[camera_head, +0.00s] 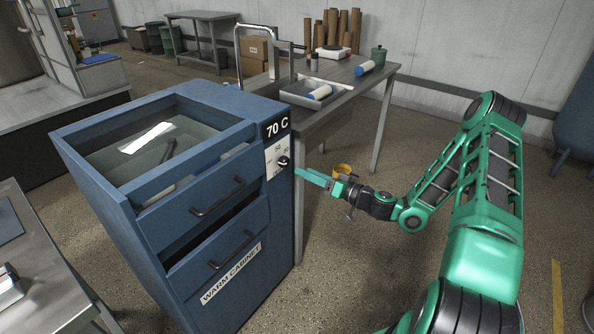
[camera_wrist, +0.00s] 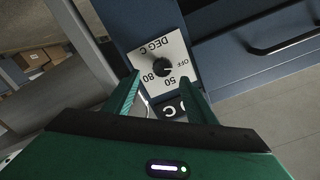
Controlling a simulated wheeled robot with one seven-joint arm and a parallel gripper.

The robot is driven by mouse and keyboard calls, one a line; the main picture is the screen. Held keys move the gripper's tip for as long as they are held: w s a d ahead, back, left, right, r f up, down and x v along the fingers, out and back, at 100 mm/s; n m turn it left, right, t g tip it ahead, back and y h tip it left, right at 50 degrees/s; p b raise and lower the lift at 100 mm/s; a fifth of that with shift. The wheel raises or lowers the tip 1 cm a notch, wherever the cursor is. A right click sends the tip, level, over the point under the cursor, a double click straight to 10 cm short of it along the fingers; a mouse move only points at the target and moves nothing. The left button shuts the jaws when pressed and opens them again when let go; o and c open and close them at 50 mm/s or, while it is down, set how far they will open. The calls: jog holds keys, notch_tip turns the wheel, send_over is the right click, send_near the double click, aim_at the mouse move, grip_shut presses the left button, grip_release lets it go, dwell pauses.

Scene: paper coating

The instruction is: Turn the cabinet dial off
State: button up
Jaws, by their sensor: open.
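The blue warm cabinet (camera_head: 285,215) stands left of my arm, with a "70 C" label at its top corner. Its black round dial (camera_head: 283,161) sits on a white plate marked 50, 80 and OFF. In the wrist view the dial (camera_wrist: 161,67) is just beyond my fingertips, roughly centred between them. I cannot clearly tell which mark it points to. My gripper (camera_head: 299,172) reaches in from the right with its fingers towards the dial. In the wrist view my gripper (camera_wrist: 160,80) is open with nothing between its green fingers, apparently not touching the dial.
The cabinet's upper drawer handle (camera_head: 218,197) and lower drawer handle (camera_head: 232,250) stick out to the left of the dial. A metal table (camera_head: 345,88) with rolls and a tray stands behind.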

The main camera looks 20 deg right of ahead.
jog(key=shift+v, duration=1.1)
jog(key=s+a+n+g+h, duration=0.25)
jog(key=s+n+g, duration=0.25)
jog(key=s+g, duration=0.6)
jog(key=s+d+r+m+g+h, duration=0.1)
jog(key=s+d+r+m, duration=0.3)
jog(key=s, duration=0.6)
jog(key=s+d+r+m+g+h, duration=0.1)
jog(key=s+d+r+m+h, duration=0.3)
jog(key=s+r, duration=0.3)
jog(key=s+d+r+m+g+h, duration=0.1)
jog(key=s+d+r+m+h, duration=0.2)
jog(key=s, duration=1)
notch_tip(320, 180, up, 2)
jog(key=d+m, duration=0.1)
jog(key=d, duration=0.1)
jog(key=shift+s+d+r+g, duration=0.2)
jog(key=shift+d+g, duration=0.05)
jog(key=shift+g, duration=0.05)
